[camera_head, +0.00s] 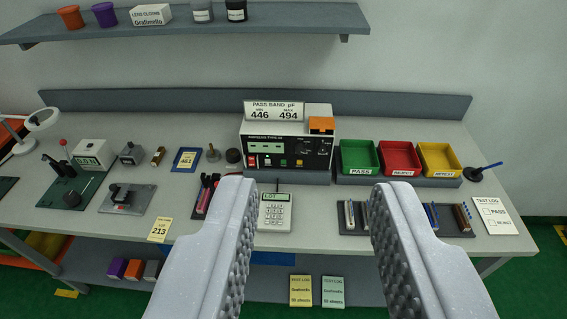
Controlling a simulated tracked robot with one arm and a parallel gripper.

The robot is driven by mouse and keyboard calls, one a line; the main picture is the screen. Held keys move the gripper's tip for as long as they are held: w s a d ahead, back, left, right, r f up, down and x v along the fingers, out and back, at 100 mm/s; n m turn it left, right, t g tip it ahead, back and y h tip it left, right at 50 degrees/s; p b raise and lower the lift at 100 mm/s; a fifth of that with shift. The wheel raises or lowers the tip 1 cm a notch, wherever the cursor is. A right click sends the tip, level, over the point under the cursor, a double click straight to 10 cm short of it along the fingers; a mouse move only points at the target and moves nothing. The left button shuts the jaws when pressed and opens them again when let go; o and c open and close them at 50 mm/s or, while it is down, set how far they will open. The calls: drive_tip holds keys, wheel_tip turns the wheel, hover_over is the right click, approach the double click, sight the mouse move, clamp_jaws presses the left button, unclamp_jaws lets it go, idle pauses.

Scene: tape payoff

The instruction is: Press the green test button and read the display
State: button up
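The tester (287,139) is a grey box with a dark front panel, standing at the back middle of the bench. Its display (265,147) is a pale lit strip on the upper left of the panel; its reading is too small to make out. A sign on top (274,110) reads PASS BAND pF, MIN 446, MAX 494. My gripper (310,188) is open and empty, its fingers reaching toward the bench in front of the tester and apart from it.
Green PASS (359,171), red REJECT (401,173) and yellow RETEST (440,174) bins stand right of the tester. A keypad marked LOT (274,213) lies before it. Tools and fixtures crowd the left. A shelf (290,18) hangs above.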

clamp_jaws()
idle(1.4)
